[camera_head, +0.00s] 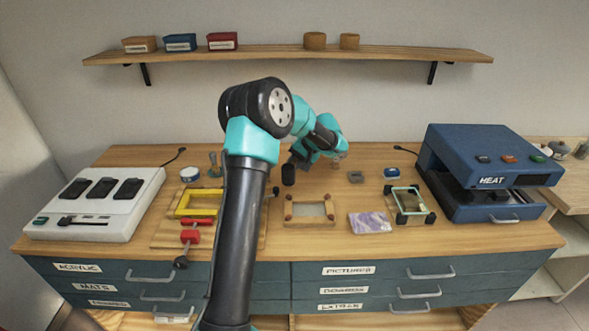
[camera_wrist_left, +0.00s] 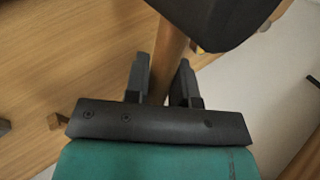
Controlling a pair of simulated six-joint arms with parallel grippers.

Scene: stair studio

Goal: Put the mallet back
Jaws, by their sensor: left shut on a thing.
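My left gripper (camera_wrist_left: 162,78) is shut on the wooden handle of the mallet (camera_wrist_left: 168,52). The mallet's black head (camera_wrist_left: 222,18) fills the top of the left wrist view, just beyond the fingers. In the head view the black head (camera_head: 288,175) shows above the back middle of the worktop, behind the wooden frame. My left arm largely hides the gripper and handle there. I cannot tell whether the head touches the worktop. My right gripper is in neither view.
A wooden frame (camera_head: 310,222), a marbled tile (camera_head: 370,223) and a black-cornered frame (camera_head: 408,219) stand in front. A yellow frame (camera_head: 199,212) lies left. A white device (camera_head: 105,228) and blue heat press (camera_head: 490,160) flank the worktop. A wall shelf (camera_head: 270,53) hangs above.

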